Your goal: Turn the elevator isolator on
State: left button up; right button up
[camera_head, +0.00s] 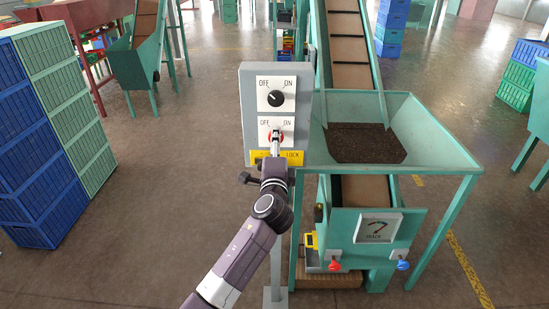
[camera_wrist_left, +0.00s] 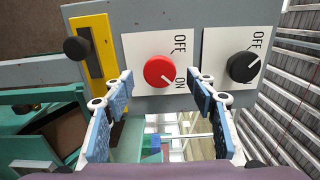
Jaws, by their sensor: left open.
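A grey control panel (camera_head: 247,112) carries two rotary knobs on white plates marked OFF and ON. The lower knob is red (camera_wrist_left: 160,71); in the left wrist view its white mark points toward ON. The upper knob is black (camera_head: 276,98), also seen in the left wrist view (camera_wrist_left: 242,67); its mark points toward OFF. My left gripper (camera_head: 276,136) is in front of the red knob and hides most of it in the head view. In the left wrist view its blue-padded fingers (camera_wrist_left: 160,78) are open, one on each side of the red knob, with no visible grip.
A yellow LOCK plate (camera_head: 292,157) is under the red knob. A green hopper (camera_head: 440,140) with dark material stands right of the panel, below an inclined conveyor (camera_head: 350,50). Stacked blue and green crates (camera_head: 60,110) stand at left. The floor between is clear.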

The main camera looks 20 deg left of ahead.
pick_arm(q)
jog(key=v, duration=0.9)
jog(key=shift+s, duration=0.45)
jog(key=shift+r, duration=0.1)
jog(key=s+d+f+n+g+h+b, duration=0.1)
jog(key=s+f+g+h, duration=0.15)
jog(key=f, duration=1.55)
jog(key=s+f+n+g+h+b, duration=0.15)
jog(key=s+f+g, duration=0.25)
jog(key=f, duration=1.4)
jog(key=s+f+n+g+b, duration=0.1)
jog(key=s+f+g, duration=0.1)
jog(key=s+f, duration=0.7)
jog(key=s+f+n+g+b, duration=0.1)
jog(key=s+f+n+g, duration=0.1)
jog(key=s+f, duration=0.75)
jog(key=s+a+f+n+g+b, duration=0.1)
jog(key=s+f+n+g, duration=0.1)
jog(key=s+f, duration=0.4)
jog(key=s+a+f+n+g, duration=0.2)
jog(key=s+f, duration=0.5)
jog(key=s, duration=0.8)
jog(key=s+a+f+n+g+h+b, duration=0.1)
jog(key=s+a+f+n+g, duration=0.1)
jog(key=s+f, duration=0.5)
jog(key=s+n, duration=0.1)
jog(key=s, duration=0.3)
jog(key=shift+a+b, duration=0.2)
jog(key=shift+b, duration=0.1)
jog(key=shift+c, duration=0.2)
